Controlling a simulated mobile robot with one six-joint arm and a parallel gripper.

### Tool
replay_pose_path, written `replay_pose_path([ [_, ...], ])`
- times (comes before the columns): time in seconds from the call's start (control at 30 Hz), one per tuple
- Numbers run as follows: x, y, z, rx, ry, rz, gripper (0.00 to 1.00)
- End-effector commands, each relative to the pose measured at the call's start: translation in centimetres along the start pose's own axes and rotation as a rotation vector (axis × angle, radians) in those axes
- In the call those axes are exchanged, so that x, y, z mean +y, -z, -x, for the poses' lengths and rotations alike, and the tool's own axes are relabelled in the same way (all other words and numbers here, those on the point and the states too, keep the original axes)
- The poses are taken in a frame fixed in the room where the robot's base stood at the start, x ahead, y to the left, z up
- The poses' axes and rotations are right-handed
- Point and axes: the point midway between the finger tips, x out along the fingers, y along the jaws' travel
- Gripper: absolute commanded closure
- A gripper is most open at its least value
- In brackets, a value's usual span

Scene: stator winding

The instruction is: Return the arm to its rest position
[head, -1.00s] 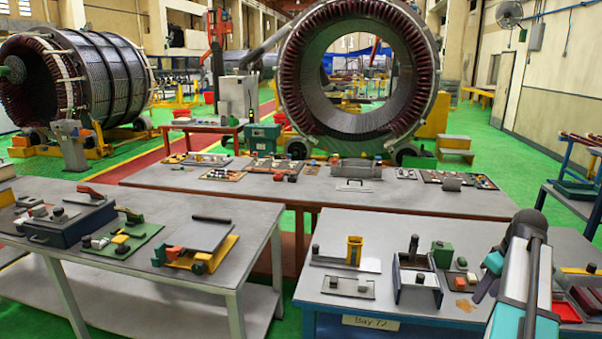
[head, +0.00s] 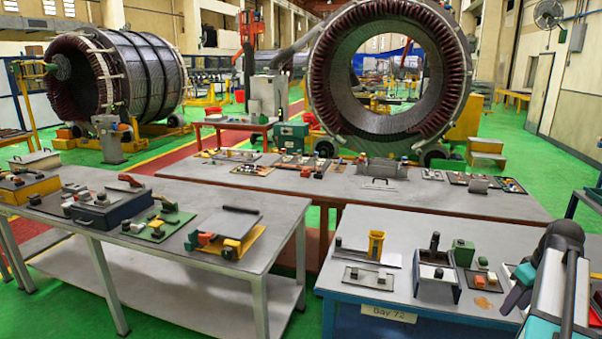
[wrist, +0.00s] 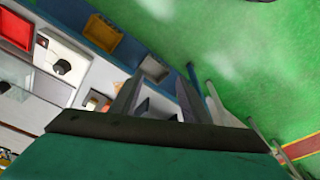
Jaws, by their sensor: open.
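My arm rises at the lower right of the head view, over the right workbench (head: 345,285). My gripper (head: 516,288) appears as a dark shape left of the arm, largely hidden by it. In the wrist view, two dark fingers of my gripper (wrist: 156,98) stand apart, with nothing seen held between them. They point past the edge of a bench, with green floor to the right.
The right workbench carries a yellow upright fixture (head: 376,246), a dark bracket fixture (head: 435,272) and a green block (head: 464,253). The left workbench (head: 275,215) holds several fixtures. A large stator ring (head: 325,90) stands behind the middle bench. Green floor separates the benches.

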Motion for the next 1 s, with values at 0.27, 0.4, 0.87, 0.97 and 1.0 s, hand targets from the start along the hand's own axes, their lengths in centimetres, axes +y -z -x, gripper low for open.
replay_pose_path([
  [0.27, -3.0, 2.1, -3.4, -0.023, 0.04, 0.051, 0.58],
  [0.4, -4.8, 3.0, -5.8, -0.042, 0.069, 0.078, 0.58],
  [0.87, -15.9, 3.8, -19.0, -0.171, 0.219, 0.212, 0.58],
  [0.97, -18.6, 3.3, -22.0, -0.205, 0.249, 0.241, 0.58],
  [1.0, -19.7, 3.1, -23.1, -0.218, 0.259, 0.252, 0.58],
])
